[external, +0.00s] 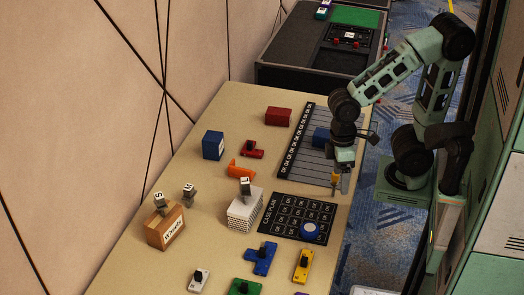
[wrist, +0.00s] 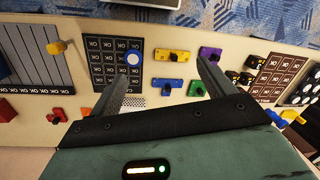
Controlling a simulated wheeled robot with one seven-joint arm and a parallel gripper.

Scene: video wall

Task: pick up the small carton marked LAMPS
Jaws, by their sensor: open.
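No marking that I can read as LAMPS shows in either view. A brown carton (external: 165,228) stands at the left of the table in the external view. Its dark lettering looks more like "Wheels", and a grey block marked S sits on top of it. My gripper (external: 338,182) is over the right edge of the table, near the lower end of the striped board, well to the right of the carton. In the wrist view its two fingers (wrist: 164,70) are spread apart with nothing held between them.
A white stack (external: 245,210) topped by a grey block, a blue box (external: 213,145) and a red box (external: 278,116) stand on the table (external: 190,180). A black grid mat (external: 290,212) bears a blue disc (wrist: 133,58). Several coloured knobbed pieces lie at the near end.

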